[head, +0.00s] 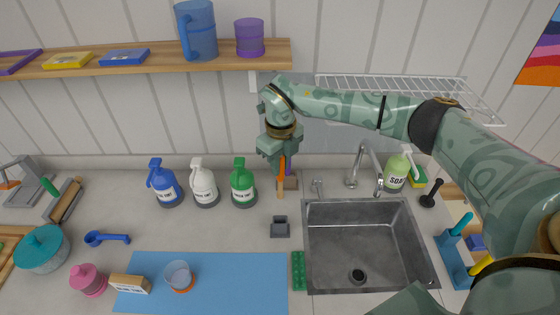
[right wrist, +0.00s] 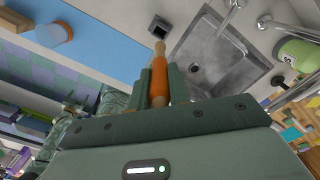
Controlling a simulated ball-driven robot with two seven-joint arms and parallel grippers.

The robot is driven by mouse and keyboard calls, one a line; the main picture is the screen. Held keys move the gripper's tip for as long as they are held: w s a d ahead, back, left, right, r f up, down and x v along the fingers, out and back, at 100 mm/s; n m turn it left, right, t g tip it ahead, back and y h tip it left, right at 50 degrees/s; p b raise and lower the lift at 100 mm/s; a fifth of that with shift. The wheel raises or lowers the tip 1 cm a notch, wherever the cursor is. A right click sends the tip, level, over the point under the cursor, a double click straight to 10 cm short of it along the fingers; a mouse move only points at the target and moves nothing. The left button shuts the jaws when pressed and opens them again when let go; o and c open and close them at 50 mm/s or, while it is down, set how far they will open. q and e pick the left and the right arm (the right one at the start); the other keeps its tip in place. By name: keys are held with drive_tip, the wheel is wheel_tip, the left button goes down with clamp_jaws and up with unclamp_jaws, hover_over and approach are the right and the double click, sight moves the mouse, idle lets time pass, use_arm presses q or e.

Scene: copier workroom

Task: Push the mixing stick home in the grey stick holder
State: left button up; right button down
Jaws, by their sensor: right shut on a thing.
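My right gripper (head: 279,153) is shut on the mixing stick (head: 281,180), an orange and wood-coloured rod, and holds it pointing down. In the right wrist view the stick (right wrist: 158,78) sits between the fingers (right wrist: 158,90), with its wooden tip toward the holder. The grey stick holder (head: 280,228) is a small dark grey block on the counter, left of the sink. It also shows in the right wrist view (right wrist: 160,27). In the head view the tip is apart from the holder, with bare counter showing between them.
The steel sink (head: 365,245) is right of the holder; a green sponge-like block (head: 298,271) lies in front. Blue, white and green bottles (head: 243,184) stand to the left. A blue mat (head: 240,272) carries a cup (head: 178,275).

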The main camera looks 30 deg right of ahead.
sight(280, 188)
drive_tip(key=shift+f+b, duration=2.75)
drive_tip(key=shift+f, duration=2.25)
drive_tip(key=shift+p, duration=0.65)
wheel_tip(280, 188, down, 7)
drive_tip(key=b, duration=0.4)
drive_tip(key=shift+f+b, duration=0.2)
drive_tip(key=shift+b, duration=0.15)
drive_tip(key=c, duration=1.7)
unclamp_jaws()
drive_tip(key=shift+f, duration=0.1)
drive_tip(key=shift+c, duration=0.2)
drive_tip(key=o, duration=0.5)
